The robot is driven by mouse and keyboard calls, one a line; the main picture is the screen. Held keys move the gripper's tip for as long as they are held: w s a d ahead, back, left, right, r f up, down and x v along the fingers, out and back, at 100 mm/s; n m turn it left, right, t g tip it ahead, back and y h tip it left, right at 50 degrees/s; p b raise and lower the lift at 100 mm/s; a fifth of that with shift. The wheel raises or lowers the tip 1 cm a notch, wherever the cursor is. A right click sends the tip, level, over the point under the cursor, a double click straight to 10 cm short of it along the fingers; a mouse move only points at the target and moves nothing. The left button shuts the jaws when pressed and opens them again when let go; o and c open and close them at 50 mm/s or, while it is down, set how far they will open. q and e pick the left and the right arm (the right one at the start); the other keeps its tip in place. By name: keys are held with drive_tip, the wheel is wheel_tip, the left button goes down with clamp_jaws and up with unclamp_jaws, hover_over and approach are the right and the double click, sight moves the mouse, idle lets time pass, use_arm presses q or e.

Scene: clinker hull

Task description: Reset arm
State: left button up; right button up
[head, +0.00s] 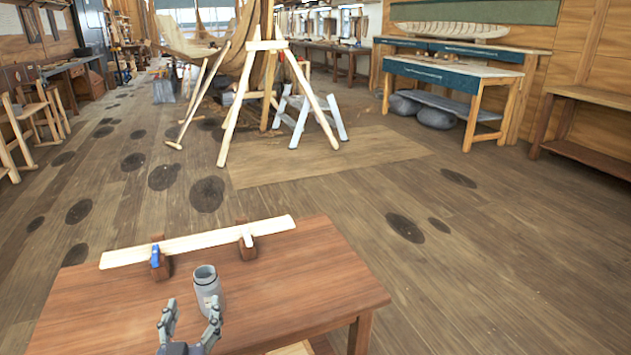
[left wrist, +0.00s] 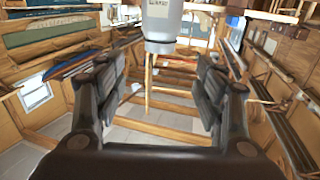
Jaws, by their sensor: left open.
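My left gripper (head: 191,318) is at the bottom of the head view, in front of the near wooden table's middle. Its two fingers are spread apart with nothing between them. It also shows in the left wrist view (left wrist: 165,95), open. A grey cylindrical container (head: 208,288) with an open top stands upright on the table, just beyond the fingertips. In the left wrist view the container (left wrist: 161,25) is at the top centre, beyond the fingers. Whether the fingers touch it is hard to tell. My right gripper is not in view.
The wooden table (head: 310,290) is bare on its right side. A pale plank (head: 200,241) rests across two brown blocks at its far edge, with a blue clamp (head: 155,256) on the left one. Wooden trestles (head: 250,100) and workbenches (head: 455,75) stand farther off, with open floor between.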

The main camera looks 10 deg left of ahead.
use_arm(q)
drive_tip(key=s+d+f+m+g+h, duration=0.2)
drive_tip(key=s+d+f+g, duration=0.25)
drive_tip(key=s, duration=0.35)
drive_tip(key=s+d+f+m+g+h, duration=0.2)
drive_tip(key=s+d+f+g, duration=0.3)
drive_tip(key=s, duration=0.3)
drive_tip(key=s+d+f+m+g+h, duration=0.1)
drive_tip(key=s+d+f+g, duration=0.25)
drive_tip(key=s+f, duration=0.35)
wheel_tip(320, 180, down, 24)
drive_tip(key=s+g+p, duration=0.2)
drive_tip(key=s, duration=0.1)
drive_tip(key=s+a+f, duration=0.1)
drive_tip(key=s+f, duration=0.5)
drive_tip(key=s, duration=0.2)
drive_tip(key=s+a+f+g+p, duration=0.1)
drive_tip(key=s+a+f, duration=0.1)
drive_tip(key=s+f, duration=0.5)
drive_tip(key=shift+s+a+f+m, duration=0.3)
drive_tip(key=shift+s+m, duration=0.1)
drive_tip(key=shift+s, duration=0.15)
